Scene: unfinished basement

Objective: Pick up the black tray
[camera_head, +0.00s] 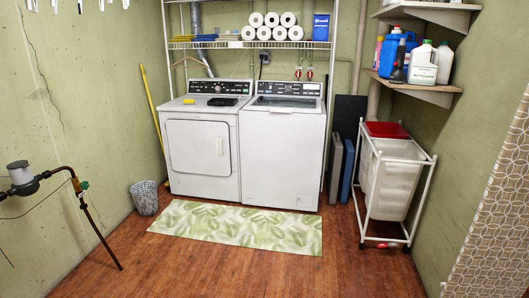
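A small black tray (222,102) lies flat on top of the dryer (203,150), the left of two white machines against the back wall. It sits right of the middle of the dryer's top, in front of the control panel. A small yellow item (189,101) lies on the same top, left of the tray and apart from it. Neither of my grippers is in view.
A washer (283,157) stands right of the dryer. A leaf-patterned mat (240,228) lies before both machines. A waste basket (144,197) is at left, a laundry hamper (397,187) at right. Bare wooden floor is in front. A pipe (97,230) stands at left.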

